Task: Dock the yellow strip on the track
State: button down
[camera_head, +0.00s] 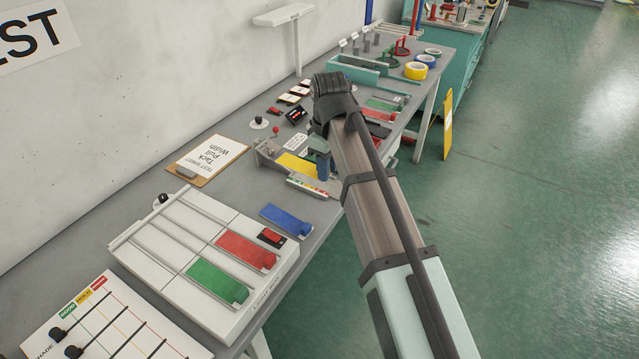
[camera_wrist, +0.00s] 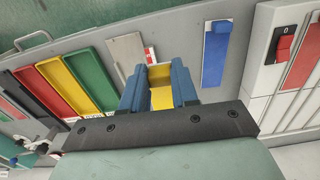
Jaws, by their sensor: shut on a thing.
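The yellow strip (camera_head: 295,166) is a flat band in the head view, beside my gripper (camera_head: 322,165) and over a grey fixture (camera_head: 268,153). In the wrist view my gripper (camera_wrist: 158,88) has its blue fingers on both sides of a yellow part of the strip (camera_wrist: 160,98), and it is shut on it. A white board with metal rail tracks (camera_head: 200,213) lies nearer in the head view. A red strip (camera_head: 243,249) and a green strip (camera_head: 216,281) lie on it; its upper lanes look empty. Whether the yellow strip touches the fixture cannot be told.
A blue strip (camera_head: 286,221) lies on the table between the board and fixture; it also shows in the wrist view (camera_wrist: 216,55). A red switch (camera_head: 271,237) is on the board. A clipboard (camera_head: 208,160) lies near the wall. Colored lanes (camera_wrist: 90,80) are left in the wrist view.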

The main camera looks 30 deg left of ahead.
send_over(341, 191)
jog(key=shift+f, duration=4.7)
jog(key=shift+f, duration=0.1)
jog(key=c, duration=0.9)
grip_release()
jog(key=shift+o, duration=0.2)
notch_tip(341, 191, up, 12)
